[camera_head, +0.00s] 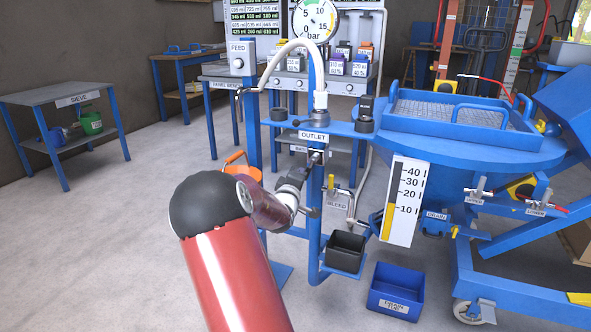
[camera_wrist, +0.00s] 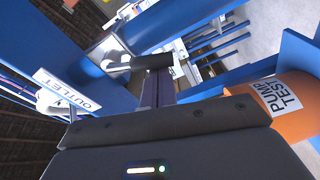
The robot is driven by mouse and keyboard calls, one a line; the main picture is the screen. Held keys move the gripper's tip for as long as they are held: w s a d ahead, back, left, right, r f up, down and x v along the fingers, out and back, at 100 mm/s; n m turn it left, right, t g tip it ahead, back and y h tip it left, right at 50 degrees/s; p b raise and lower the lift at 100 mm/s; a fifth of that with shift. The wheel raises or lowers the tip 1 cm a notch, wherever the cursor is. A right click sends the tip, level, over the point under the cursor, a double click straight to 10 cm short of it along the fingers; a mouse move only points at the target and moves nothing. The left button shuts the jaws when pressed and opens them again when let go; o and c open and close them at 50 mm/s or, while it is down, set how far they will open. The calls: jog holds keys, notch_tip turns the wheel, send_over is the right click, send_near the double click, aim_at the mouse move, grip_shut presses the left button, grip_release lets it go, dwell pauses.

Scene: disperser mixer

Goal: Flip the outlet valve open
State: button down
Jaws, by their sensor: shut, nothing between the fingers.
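The white OUTLET label (camera_head: 313,135) is on the blue post of the rig, and it also shows at the left of the wrist view (camera_wrist: 67,90). A pale metal lever with a dark grip (camera_wrist: 152,61), seemingly the outlet valve handle, lies across the picture beyond my fingers. My gripper (camera_head: 317,157) is just below the OUTLET label in the head view. In the wrist view its fingers (camera_wrist: 158,82) are shut together with their tips at the dark grip. I cannot tell whether they touch it. The valve is mostly hidden behind my gripper in the head view.
A white curved pipe (camera_head: 320,75) rises above the outlet. A yellow-handled BLEED valve (camera_head: 331,183) sits lower on the post. A black bin (camera_head: 346,250) and a blue bin (camera_head: 396,290) are below. An orange PUMP TEST bucket (camera_wrist: 285,100) is close at right.

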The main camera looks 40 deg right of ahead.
jog(key=shift+s+d+f+n+p, duration=0.25)
jog(key=shift+s+n, duration=0.2)
jog(key=shift+n, duration=0.5)
jog(key=shift+s+d+f+n+p, duration=0.15)
jog(key=shift+s+f+n+p, duration=0.2)
jog(key=shift+n, duration=0.6)
jog(key=shift+s+r, duration=0.1)
jog(key=shift+r, duration=0.05)
